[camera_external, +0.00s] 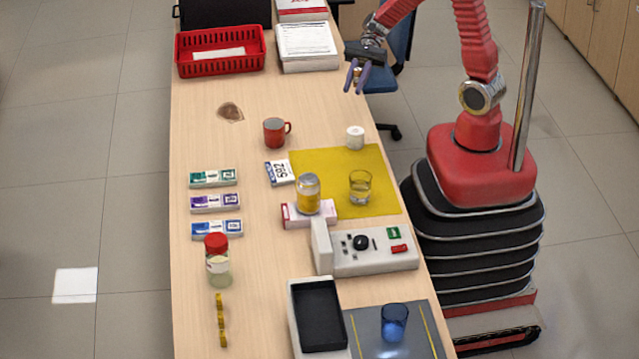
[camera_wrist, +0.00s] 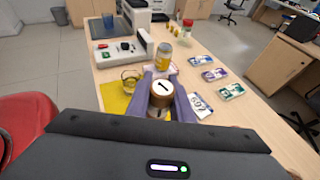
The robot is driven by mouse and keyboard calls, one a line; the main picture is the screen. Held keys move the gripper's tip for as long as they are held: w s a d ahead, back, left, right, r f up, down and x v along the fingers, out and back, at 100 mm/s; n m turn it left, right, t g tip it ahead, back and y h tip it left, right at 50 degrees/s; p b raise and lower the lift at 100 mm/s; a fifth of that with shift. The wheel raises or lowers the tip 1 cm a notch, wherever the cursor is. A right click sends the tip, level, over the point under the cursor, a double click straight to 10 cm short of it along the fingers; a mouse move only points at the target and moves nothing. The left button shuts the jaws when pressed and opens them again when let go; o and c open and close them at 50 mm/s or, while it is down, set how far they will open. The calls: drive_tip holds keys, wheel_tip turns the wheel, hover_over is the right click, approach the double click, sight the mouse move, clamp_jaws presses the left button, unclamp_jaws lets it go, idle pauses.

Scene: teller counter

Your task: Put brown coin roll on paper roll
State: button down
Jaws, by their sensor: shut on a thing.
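The brown coin roll (camera_wrist: 161,88) is upright between the purple fingers of my gripper (camera_wrist: 161,98) in the wrist view. Its top face has a dark mark. In the outside view my gripper (camera_external: 357,78) is in the air near the counter's right edge, shut on the coin roll (camera_external: 358,72), of which only a small part shows. The white paper roll (camera_external: 355,137) stands on the counter at the mat's top edge. It shows below my gripper in the picture, and the two are apart. I cannot make out the paper roll in the wrist view.
A yellow mat (camera_external: 385,190) carries a glass (camera_external: 360,186). A red mug (camera_external: 275,132) stands left of the paper roll. A yellow-filled jar (camera_external: 308,194) and a grey device (camera_external: 370,250) are nearer. The counter behind the mug is mostly clear.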

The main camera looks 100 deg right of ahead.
drive_tip(key=shift+d+r+m+t+h, duration=1.15)
drive_tip(key=shift+d+m+t, duration=0.4)
drive_tip(key=shift+d, duration=0.45)
hover_over(355, 138)
drive_tip(key=w, duration=0.2)
wheel_tip(355, 138, down, 11)
drive_tip(key=shift+s+d, duration=0.15)
drive_tip(key=shift+d, duration=0.05)
drive_tip(key=shift+f, duration=2.95)
drive_tip(key=shift+f, duration=2.1)
drive_tip(key=shift+f, duration=0.1)
drive_tip(key=c, duration=1.6)
unclamp_jaws()
drive_tip(key=shift+o, duration=0.2)
